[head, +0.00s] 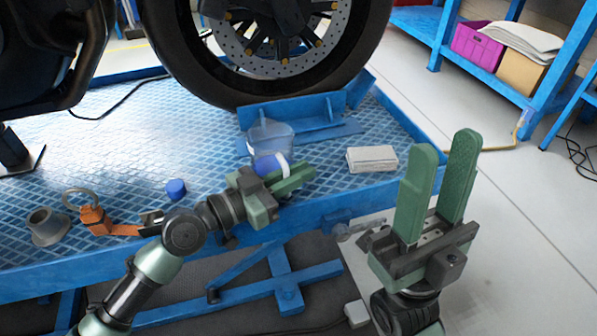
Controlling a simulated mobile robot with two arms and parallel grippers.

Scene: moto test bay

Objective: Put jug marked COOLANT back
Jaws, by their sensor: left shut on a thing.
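A translucent jug (270,132) with a blue and white lower part stands out at the front edge of the blue lift platform (340,200), in front of the wheel chock. No COOLANT marking can be read on it. My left gripper (297,176) is shut on the jug's lower part, and its fingers hide some of it. I cannot tell whether the jug touches the platform. My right gripper (442,145) is open and empty, with its fingers pointing up, to the right of the platform.
A motorcycle wheel (180,60) stands behind a blue chock (300,115). On the platform are a blue cap (176,189), a grey funnel (46,228), an orange tool (96,218) and a pale block (372,158). A blue shelf (425,25) holds a purple crate (474,42) and a cardboard box (515,72).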

